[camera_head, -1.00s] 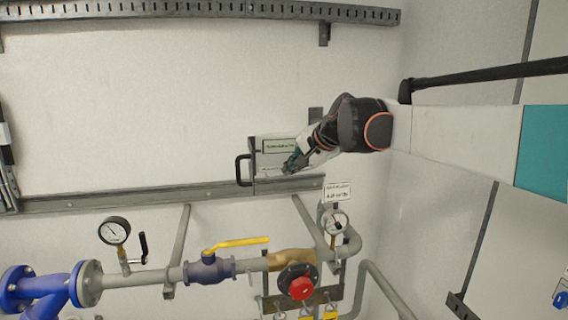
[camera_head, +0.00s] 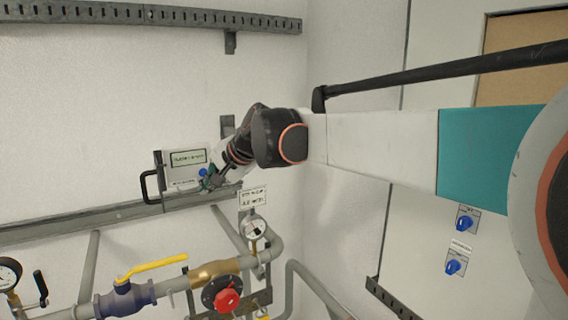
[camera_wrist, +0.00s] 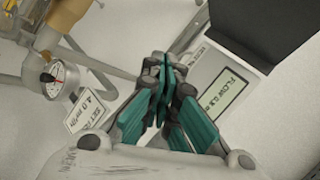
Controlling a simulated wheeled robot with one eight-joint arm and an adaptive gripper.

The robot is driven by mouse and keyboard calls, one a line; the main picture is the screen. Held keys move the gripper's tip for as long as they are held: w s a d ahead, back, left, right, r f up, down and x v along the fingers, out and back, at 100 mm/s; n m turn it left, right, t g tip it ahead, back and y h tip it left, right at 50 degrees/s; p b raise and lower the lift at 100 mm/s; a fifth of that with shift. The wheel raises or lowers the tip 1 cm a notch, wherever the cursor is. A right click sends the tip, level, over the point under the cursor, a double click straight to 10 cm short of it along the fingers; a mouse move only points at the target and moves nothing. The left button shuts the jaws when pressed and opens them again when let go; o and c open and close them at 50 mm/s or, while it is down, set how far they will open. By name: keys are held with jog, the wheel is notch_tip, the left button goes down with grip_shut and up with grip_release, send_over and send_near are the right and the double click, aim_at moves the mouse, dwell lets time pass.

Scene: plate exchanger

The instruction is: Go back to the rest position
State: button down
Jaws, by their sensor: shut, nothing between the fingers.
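My gripper (camera_head: 210,180) is shut and empty. In the head view it is at the lower right of a small white meter box with a display (camera_head: 184,168), overlapping part of it. I cannot tell whether it touches the box. In the wrist view the teal fingers of my gripper (camera_wrist: 167,66) are together, and the display box (camera_wrist: 222,88) stands just to their right with its screen text partly legible. My arm reaches in from the right in the head view.
Below are a pressure gauge (camera_head: 254,228), a label plate (camera_head: 239,203), a yellow-handled valve (camera_head: 124,293) and a red knob (camera_head: 227,300) on pipes. A metal rail (camera_head: 90,222) runs along the wall. Blue switches (camera_head: 465,222) sit on a panel at right.

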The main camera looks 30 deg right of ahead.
jog(key=s+f+n+h+b, duration=0.1)
jog(key=s+f+n+b, duration=0.2)
jog(key=s+f+b, duration=0.6)
jog(key=s+f+n+g+h+b, duration=0.1)
jog(key=s+f+n+b, duration=0.3)
jog(key=s+f+b, duration=0.6)
jog(key=s+f+n+h+b, duration=0.1)
jog(key=s+f+n+b, duration=0.3)
jog(key=f, duration=2.5)
jog(key=s+b, duration=0.6)
jog(key=s, duration=0.2)
jog(key=shift+s+d+f+g+h, duration=0.2)
jog(key=shift+s+d+g+h, duration=0.15)
jog(key=shift+g+h, duration=0.05)
